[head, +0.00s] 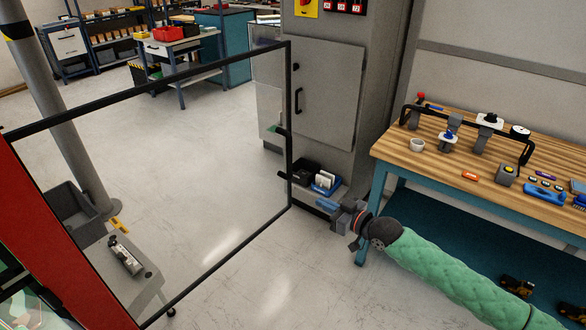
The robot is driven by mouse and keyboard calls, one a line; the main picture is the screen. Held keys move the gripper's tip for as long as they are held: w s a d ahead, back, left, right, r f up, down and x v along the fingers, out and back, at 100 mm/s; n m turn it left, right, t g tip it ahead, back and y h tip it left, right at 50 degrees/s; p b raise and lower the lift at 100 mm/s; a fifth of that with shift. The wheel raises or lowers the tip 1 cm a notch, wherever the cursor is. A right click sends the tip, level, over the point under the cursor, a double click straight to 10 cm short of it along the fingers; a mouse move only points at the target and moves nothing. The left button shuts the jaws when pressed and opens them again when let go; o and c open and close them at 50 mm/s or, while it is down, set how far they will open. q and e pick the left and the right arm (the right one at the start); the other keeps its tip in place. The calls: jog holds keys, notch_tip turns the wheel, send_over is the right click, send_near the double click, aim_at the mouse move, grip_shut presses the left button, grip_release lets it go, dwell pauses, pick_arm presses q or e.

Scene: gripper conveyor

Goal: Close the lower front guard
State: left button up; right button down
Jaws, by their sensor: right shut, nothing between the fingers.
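The front guard is a clear panel in a black frame (290,90), standing swung open across the left half of the head view. Its near side meets a red post (60,260) at the left. Two short dark stubs, perhaps its handle (282,175), show at its free upright edge. My right gripper (328,204), on the green-sleeved arm, is shut and empty. It appears just right of the frame's lower free corner; I cannot tell whether it touches. My left gripper is not in view.
A grey cabinet (335,95) stands behind the free edge, with a low shelf of small items at its foot. A wooden workbench (400,150) with fixtures is at the right. A grey cart (145,290) shows through the panel. The floor in front is clear.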

notch_tip(320, 180, up, 5)
jog(key=d+y, duration=0.1)
pick_arm(q)
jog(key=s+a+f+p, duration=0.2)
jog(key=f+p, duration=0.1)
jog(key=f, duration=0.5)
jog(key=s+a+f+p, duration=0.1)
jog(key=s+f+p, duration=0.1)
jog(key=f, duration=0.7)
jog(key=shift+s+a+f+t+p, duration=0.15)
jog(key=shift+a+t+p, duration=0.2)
jog(key=shift+p, duration=0.2)
pick_arm(e)
jog(key=w+x, duration=0.1)
jog(key=x, duration=1.3)
jog(key=shift+d+r+n, duration=0.25)
jog(key=shift+r+n, duration=0.05)
jog(key=shift+r, duration=0.3)
